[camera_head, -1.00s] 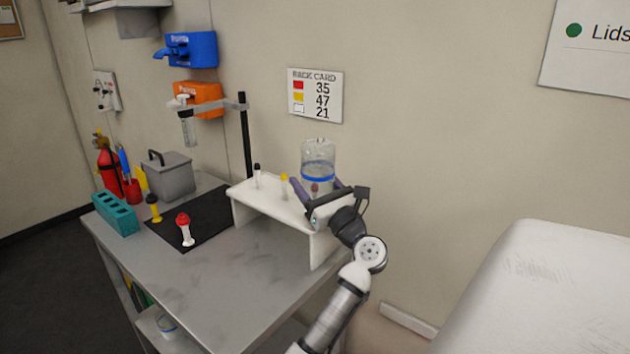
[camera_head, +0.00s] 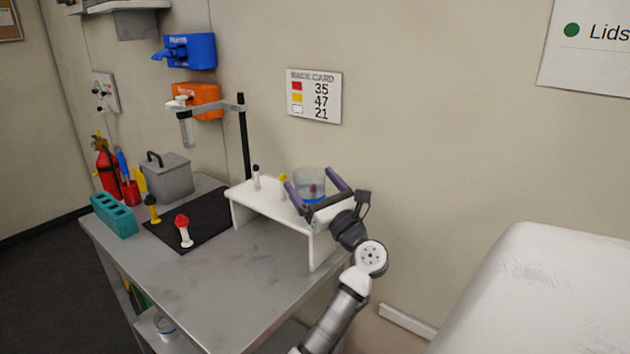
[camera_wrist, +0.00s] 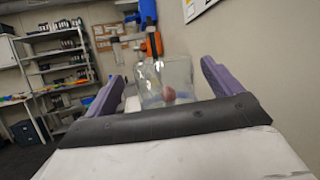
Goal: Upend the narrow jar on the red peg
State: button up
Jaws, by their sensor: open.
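A clear jar (camera_head: 310,178) with a blue band low on its side is at the right end of the white raised stand (camera_head: 262,203). A dull red knob, seemingly the top of the red peg (camera_head: 313,188), shows through its wall. The jar looks to be over the peg; its rim is hidden. In the wrist view the jar (camera_wrist: 180,75) stands ahead between my fingers, with the red knob (camera_wrist: 168,94) inside its outline. My gripper (camera_head: 309,178) is open, one purple finger on each side of the jar. Whether they touch it is unclear.
A black-topped peg (camera_head: 256,176) and a yellow-topped peg (camera_head: 282,182) stand left of the jar. A red-topped piece (camera_head: 183,230) stands on the black mat (camera_head: 205,228). A clamp post (camera_head: 245,140) rises behind. The table's front right (camera_head: 255,290) is clear.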

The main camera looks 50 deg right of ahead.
jog(key=s+f+g+b, duration=0.1)
jog(key=s+f+b, duration=0.1)
jog(key=s+f, duration=0.45)
jog(key=s+a+r, duration=0.1)
jog(key=s+a, duration=0.1)
jog(key=s, duration=0.3)
jog(key=shift+s+a+t, duration=0.2)
jog(key=shift+t, duration=0.2)
